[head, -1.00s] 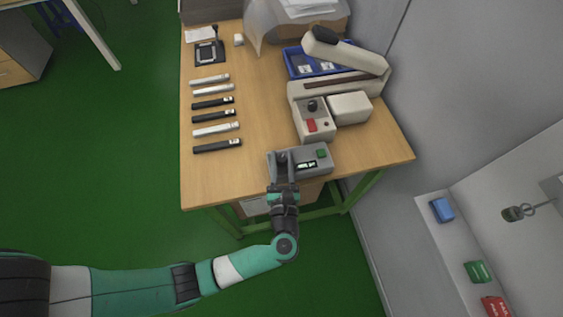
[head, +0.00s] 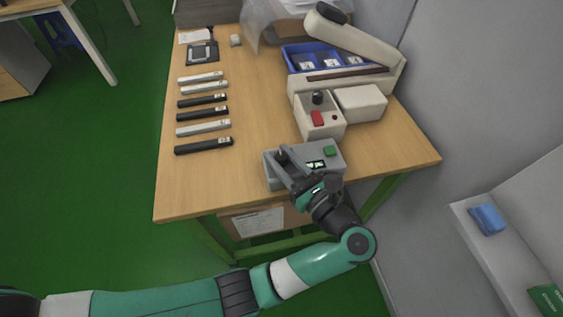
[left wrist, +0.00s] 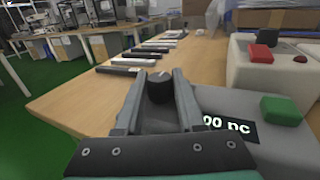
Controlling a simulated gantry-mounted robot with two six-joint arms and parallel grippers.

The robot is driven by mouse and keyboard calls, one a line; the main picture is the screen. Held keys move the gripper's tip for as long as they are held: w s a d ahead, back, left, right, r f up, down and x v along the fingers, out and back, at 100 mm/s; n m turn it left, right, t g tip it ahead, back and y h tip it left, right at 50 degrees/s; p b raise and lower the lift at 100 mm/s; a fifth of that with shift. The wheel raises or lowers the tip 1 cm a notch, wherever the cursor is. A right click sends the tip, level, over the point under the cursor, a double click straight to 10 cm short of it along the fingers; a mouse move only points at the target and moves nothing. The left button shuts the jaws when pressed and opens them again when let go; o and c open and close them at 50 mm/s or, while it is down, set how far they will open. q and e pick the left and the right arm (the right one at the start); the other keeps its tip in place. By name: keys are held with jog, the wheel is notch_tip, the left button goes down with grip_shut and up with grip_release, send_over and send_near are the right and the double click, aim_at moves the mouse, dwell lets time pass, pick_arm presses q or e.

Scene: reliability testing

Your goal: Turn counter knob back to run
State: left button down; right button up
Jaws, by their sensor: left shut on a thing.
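The counter is a grey box (head: 330,173) at the near edge of the wooden table, with a green button (head: 330,151) and a small display. Its display (left wrist: 228,128) reads "00 pc" in the part that shows in the left wrist view. The black counter knob (left wrist: 159,88) has a pale pointer mark on top. My left gripper (head: 284,157) reaches over the counter from the near right, with its fingers around the knob, shut on it. The fingers show on both sides of the knob in the left wrist view (left wrist: 160,92). My right gripper is not in view.
Several black and silver bars (head: 203,113) lie in a column on the table's left. Behind the counter stands a beige sealer (head: 360,103) with a red switch (head: 318,119) and a raised arm. A blue tray (head: 303,55) is behind it. A wall is on the right.

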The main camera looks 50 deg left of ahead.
pick_arm(q)
jog(key=shift+f, duration=0.1)
jog(key=c, duration=0.5)
grip_release()
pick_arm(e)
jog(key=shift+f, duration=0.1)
